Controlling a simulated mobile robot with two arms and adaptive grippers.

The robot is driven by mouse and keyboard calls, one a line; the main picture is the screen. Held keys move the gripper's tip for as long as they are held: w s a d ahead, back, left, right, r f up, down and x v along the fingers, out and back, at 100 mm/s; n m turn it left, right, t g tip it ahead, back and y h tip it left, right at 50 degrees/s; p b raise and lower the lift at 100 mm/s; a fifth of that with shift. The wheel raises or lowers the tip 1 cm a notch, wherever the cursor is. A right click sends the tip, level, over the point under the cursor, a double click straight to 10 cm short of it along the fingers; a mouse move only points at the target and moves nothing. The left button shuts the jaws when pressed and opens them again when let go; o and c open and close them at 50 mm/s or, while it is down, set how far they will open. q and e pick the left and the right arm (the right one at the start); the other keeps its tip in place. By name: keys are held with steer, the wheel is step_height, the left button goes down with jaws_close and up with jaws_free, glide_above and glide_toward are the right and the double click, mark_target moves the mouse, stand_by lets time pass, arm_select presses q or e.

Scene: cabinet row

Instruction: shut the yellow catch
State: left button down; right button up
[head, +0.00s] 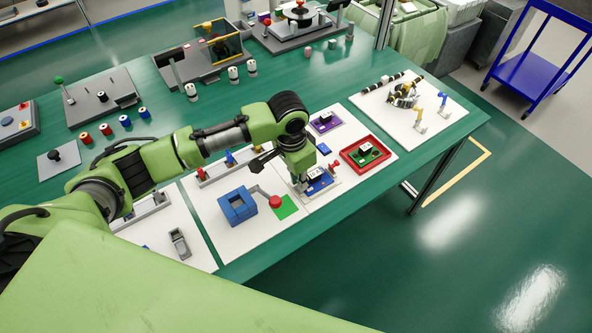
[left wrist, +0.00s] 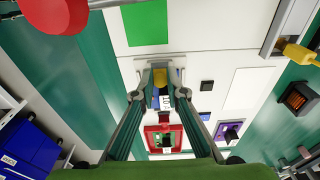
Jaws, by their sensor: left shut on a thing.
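My left gripper (left wrist: 163,88) is closed on a small yellow piece (left wrist: 160,76) between its fingertips in the left wrist view. In the head view my left gripper (head: 301,180) points down at the white board, beside a blue tray (head: 322,187); its fingertips and the yellow piece are hard to make out there. Another yellow part (left wrist: 298,53) stands by a grey frame at the right of the left wrist view, apart from my gripper. I cannot tell from its shape which yellow part is the catch. My right gripper is not in view.
A green square (head: 287,207), a red knob (head: 275,202) and a blue square block (head: 238,206) are left of my gripper in the head view. A red tray (head: 347,158) and a purple tray (head: 325,122) stand to its right and behind. The green table has several other fixtures.

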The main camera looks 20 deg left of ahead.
arm_select(q)
steer(key=shift+w+d+r+g+y+p, duration=0.2)
steer(key=shift+w+d+g+y+p, duration=0.1)
steer(key=shift+g+y+p, duration=0.3)
steer(key=shift+w+d+f+g+y, duration=0.2)
steer(key=shift+w+f+g+y, duration=0.1)
steer(key=shift+g, duration=0.2)
steer(key=shift+w+d+f+g+y+b, duration=0.2)
steer(key=shift+g+y+b, duration=0.3)
steer(key=shift+g, duration=0.2)
steer(key=shift+w+f+g+y+b, duration=0.15)
steer(key=shift+g+y+b, duration=0.3)
steer(key=shift+b, duration=0.4)
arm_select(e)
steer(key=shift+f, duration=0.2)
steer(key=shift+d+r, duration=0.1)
arm_select(q)
steer(key=c, duration=2)
jaws_free()
steer(key=shift+r, duration=0.2)
steer(key=v, duration=1.2)
steer(key=shift+f, duration=0.1)
